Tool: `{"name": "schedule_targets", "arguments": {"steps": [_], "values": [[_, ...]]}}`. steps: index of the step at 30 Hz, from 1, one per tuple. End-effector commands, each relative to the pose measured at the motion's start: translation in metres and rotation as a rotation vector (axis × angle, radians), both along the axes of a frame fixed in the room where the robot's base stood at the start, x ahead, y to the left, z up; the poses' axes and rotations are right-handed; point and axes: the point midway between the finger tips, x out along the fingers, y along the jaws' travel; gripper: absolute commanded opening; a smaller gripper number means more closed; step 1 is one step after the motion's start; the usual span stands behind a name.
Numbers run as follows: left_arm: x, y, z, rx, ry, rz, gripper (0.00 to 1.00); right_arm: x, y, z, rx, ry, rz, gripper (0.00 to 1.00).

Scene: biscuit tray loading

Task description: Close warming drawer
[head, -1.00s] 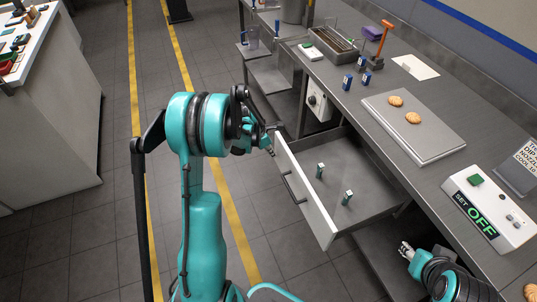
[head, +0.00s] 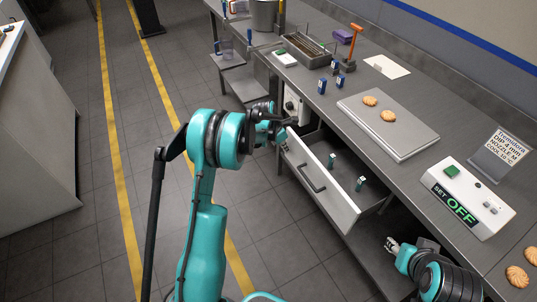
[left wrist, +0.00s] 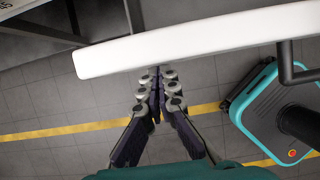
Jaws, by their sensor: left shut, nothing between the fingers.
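The warming drawer stands part open from the counter. Its white front (head: 330,201) carries a dark bar handle (head: 311,179), and two small green-and-white items lie inside. My left gripper (head: 288,123) is at the front's far upper corner, shut and empty. In the left wrist view the closed fingertips (left wrist: 158,72) meet the long white edge of the drawer front (left wrist: 200,36); whether they touch it is hard to tell. The handle shows at the right there (left wrist: 287,65). My right gripper (head: 391,244) is low below the counter's front edge, and its jaws are too small to read.
The counter holds a tray (head: 400,142) with two biscuits, a control box (head: 468,198) reading OFF, a sign (head: 500,153) and a metal rack bin (head: 309,49). Open floor (head: 80,245) with yellow lines lies left of the drawer.

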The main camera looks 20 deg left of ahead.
Motion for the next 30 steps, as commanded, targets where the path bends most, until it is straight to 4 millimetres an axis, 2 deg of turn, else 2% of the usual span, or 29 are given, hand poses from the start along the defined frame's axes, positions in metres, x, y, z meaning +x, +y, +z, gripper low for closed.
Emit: {"name": "schedule_targets", "arguments": {"steps": [1, 6, 15, 23, 30], "values": [[0.012, -0.010, 0.000, 0.000, -0.001, -0.003, 0.00, 0.000, 0.000, 0.001, 0.000, 0.000, 0.000, 0.40], [0.048, -0.038, 0.000, 0.000, -0.001, -0.003, 0.00, 0.000, 0.000, 0.004, 0.000, 0.000, 0.000, 0.40], [0.097, -0.076, 0.000, 0.000, -0.001, -0.001, 0.00, 0.000, 0.000, 0.008, 0.000, 0.000, 0.000, 0.40], [0.118, -0.092, 0.000, 0.001, -0.001, 0.000, 0.00, 0.000, 0.000, 0.010, 0.000, 0.000, 0.000, 0.40], [0.117, -0.090, 0.000, 0.000, 0.000, 0.001, 0.00, 0.000, 0.000, 0.009, 0.000, 0.000, 0.000, 0.40]]}}
